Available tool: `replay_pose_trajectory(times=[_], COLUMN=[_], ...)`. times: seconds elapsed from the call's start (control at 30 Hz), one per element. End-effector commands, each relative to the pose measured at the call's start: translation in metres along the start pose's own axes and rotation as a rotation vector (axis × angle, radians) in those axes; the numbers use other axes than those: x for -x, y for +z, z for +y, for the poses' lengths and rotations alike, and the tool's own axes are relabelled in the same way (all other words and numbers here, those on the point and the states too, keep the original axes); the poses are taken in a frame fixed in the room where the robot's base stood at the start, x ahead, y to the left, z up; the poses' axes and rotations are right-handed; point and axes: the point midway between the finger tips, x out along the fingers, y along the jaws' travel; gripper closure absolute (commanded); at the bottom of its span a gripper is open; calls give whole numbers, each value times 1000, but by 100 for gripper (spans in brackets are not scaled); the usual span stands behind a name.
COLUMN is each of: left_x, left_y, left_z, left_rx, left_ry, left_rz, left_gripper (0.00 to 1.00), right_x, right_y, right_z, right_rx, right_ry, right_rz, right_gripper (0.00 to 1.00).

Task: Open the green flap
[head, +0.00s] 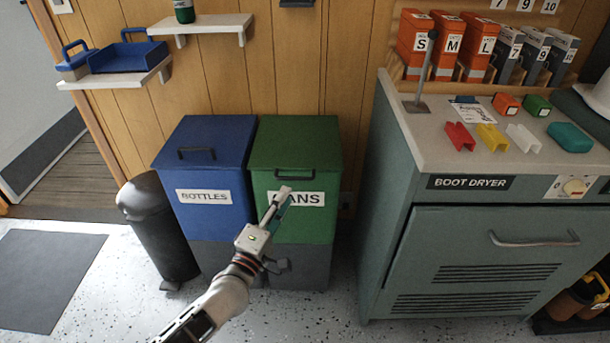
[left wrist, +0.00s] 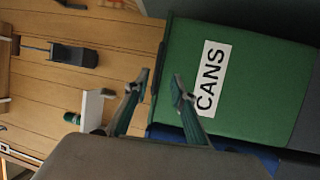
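The green flap (head: 295,145) is the top of the green CANS bin (head: 315,225) and lies closed. A dark bar handle (head: 295,177) sits at its front edge, above the white CANS label. My left gripper (head: 283,192) is in front of the bin, just below the handle, and covers the label's left part. I cannot tell whether a finger touches the bin. My right gripper is not in view.
The blue BOTTLES bin (head: 205,165) stands against the green bin's left side, with a black pedal bin (head: 160,230) farther left. The boot dryer (head: 480,250) stands to the right across a narrow floor gap. A wall shelf (head: 205,25) hangs above the bins.

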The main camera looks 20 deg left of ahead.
Motion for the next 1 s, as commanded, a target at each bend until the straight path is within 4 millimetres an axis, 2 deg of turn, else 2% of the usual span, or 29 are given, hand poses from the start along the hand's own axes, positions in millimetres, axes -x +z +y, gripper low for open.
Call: replay_pose_trajectory(times=[0.17, 0.4, 0.6, 0.97, 1.0], left_x=[-14, -51, -72, -79, -78], left_y=[0, 0, 0, 0, 0], left_z=[2, 1, 1, 2, 2], left_rx=[0, -1, -1, -2, -2], left_ry=[5, 3, 2, 3, 3], left_rz=[2, 1, 1, 0, 0], left_gripper=[75, 75, 75, 75, 83], right_x=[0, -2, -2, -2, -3], right_y=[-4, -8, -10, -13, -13], right_z=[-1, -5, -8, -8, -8], right_rx=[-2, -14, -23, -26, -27], right_ry=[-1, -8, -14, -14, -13], right_rz=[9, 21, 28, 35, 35], right_gripper=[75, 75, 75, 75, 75])
